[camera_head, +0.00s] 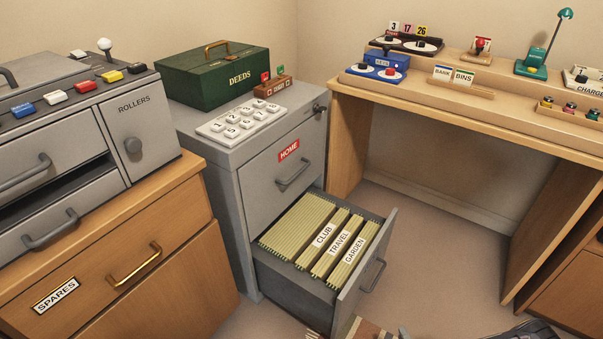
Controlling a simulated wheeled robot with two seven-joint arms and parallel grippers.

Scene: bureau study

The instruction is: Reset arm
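My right gripper (525,331) shows only as a dark shape cut off by the bottom edge, right of centre. Its fingers cannot be made out, so I cannot tell whether it is open or shut, or whether it holds anything. It appears apart from the open file drawer (287,284). My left gripper and arm are not in view.
The grey filing cabinet (222,200) has its lower drawer pulled out, with CLUB, TRAVEL and GARDEN files (340,242). A wooden SPARES cabinet (180,270) stands left, a desk (450,112) right. A partly cut-off striped object (367,329) lies low. Floor (430,250) between is clear.

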